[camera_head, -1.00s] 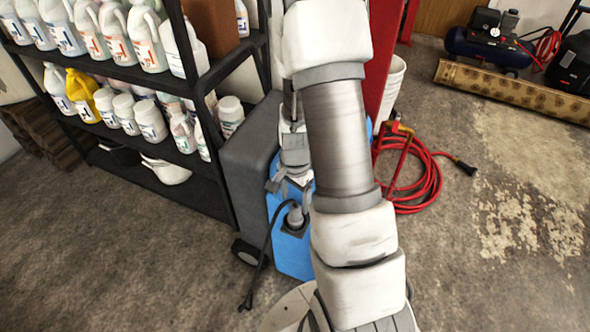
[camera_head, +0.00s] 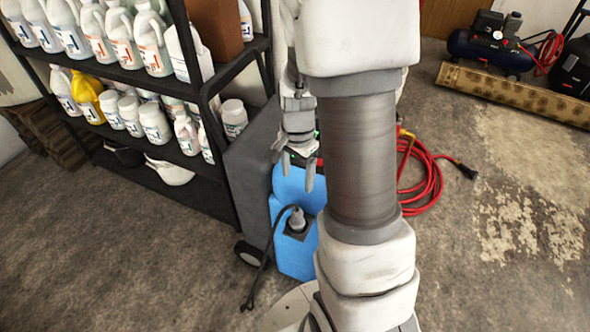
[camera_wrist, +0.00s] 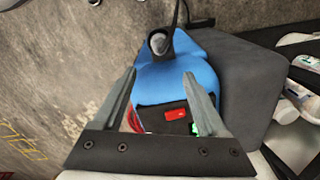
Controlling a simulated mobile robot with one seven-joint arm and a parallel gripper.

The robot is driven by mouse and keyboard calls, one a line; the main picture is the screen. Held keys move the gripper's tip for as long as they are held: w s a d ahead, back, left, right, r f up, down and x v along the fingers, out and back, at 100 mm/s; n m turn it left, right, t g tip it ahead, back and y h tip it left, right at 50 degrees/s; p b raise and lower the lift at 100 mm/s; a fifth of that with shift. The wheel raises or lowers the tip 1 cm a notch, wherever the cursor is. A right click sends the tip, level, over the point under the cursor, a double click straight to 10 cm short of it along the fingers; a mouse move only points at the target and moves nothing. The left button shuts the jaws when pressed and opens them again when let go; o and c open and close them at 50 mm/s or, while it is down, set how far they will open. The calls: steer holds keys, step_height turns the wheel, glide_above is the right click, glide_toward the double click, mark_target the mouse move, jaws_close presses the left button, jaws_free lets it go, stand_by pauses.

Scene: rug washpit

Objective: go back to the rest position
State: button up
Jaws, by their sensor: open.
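My gripper (camera_head: 297,178) hangs pointing down above the blue machine (camera_head: 293,258). Its two fingers are apart with nothing between them, as the wrist view also shows (camera_wrist: 160,78). A grey plug (camera_head: 297,218) sits in the dark socket on the machine's top, apart from my fingers. A black cable (camera_head: 268,240) runs from it down to the floor. In the wrist view, the plug (camera_wrist: 158,42) lies beyond the fingertips, and a dark panel with a red switch (camera_wrist: 176,114) and a green light (camera_wrist: 195,128) shows between the fingers. My arm hides part of the scene behind it.
A black shelf (camera_head: 130,75) of bottles and jugs stands at the left, close to the machine's grey body (camera_head: 248,165). A coiled red hose or cord (camera_head: 430,185) lies on the floor at the right.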

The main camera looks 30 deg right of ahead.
steer(key=s+a+r+n+t+p, duration=0.1)
steer(key=s+a+r+n+t, duration=0.1)
steer(key=r, duration=0.6)
steer(key=s+a+r+n+t+p, duration=0.1)
steer(key=s+a+r+n, duration=0.4)
steer(key=r, duration=0.4)
steer(key=s+a+r+n+t+p, duration=0.1)
steer(key=s+a+r+n+t, duration=0.1)
steer(key=s+r+n, duration=0.3)
step_height(320, 180, up, 3)
steer(key=shift+s+a+r+n+t, duration=0.2)
steer(key=shift+a+n+t, duration=0.1)
steer(key=shift+a+n, duration=0.6)
steer(key=shift+d, duration=0.15)
